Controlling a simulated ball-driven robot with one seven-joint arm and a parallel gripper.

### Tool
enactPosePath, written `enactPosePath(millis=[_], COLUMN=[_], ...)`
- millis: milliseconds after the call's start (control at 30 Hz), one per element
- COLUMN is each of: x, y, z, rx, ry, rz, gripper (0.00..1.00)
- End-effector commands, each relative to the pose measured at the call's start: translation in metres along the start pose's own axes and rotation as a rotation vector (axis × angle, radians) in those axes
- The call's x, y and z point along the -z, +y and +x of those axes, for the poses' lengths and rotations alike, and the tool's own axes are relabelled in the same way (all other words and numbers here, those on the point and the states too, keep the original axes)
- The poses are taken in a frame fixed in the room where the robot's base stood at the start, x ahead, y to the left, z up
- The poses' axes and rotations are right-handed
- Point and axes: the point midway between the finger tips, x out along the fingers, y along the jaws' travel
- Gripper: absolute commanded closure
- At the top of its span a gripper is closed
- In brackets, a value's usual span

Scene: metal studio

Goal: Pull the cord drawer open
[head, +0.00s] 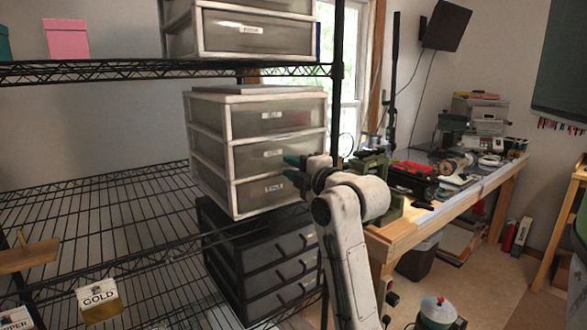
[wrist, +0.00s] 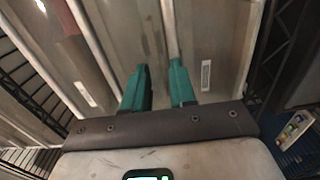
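A white-framed unit with three translucent drawers (head: 229,170) stands on the wire shelf. All three drawers look shut. Each front has a small label too small to read, so I cannot tell which is the cord drawer. My gripper (head: 291,166), with teal fingers, is at the right part of the unit's front, around the lower middle drawer area. In the wrist view my gripper (wrist: 158,88) has its fingers apart, with the grey front of the middle drawer (wrist: 135,35) visible between them. The right finger is close to the pale strip above the bottom drawer (wrist: 215,45). Contact cannot be told.
A black drawer unit (head: 262,262) stands below, and another white one (head: 252,32) above on the upper shelf (head: 120,70). A black shelf post (head: 337,70) stands close behind my arm. A cluttered workbench (head: 447,209) is to the right.

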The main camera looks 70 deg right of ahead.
Motion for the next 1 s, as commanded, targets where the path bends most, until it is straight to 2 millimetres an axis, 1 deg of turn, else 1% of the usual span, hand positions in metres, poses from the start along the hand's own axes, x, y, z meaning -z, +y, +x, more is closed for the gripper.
enactPosePath(millis=[33, 200, 267, 1000], x=[-0.0001, -0.0002, -0.0001, -0.0003], y=[0.0000, -0.0001, -0.0001, -0.0008], z=[-0.0001, -0.0002, -0.0002, -0.0002], rx=[0.000, 0.000, 0.000, 0.002], ry=[0.000, 0.000, 0.000, 0.000], rz=[0.000, 0.000, 0.000, 0.001], gripper=[0.79, 0.96, 1.00, 1.00])
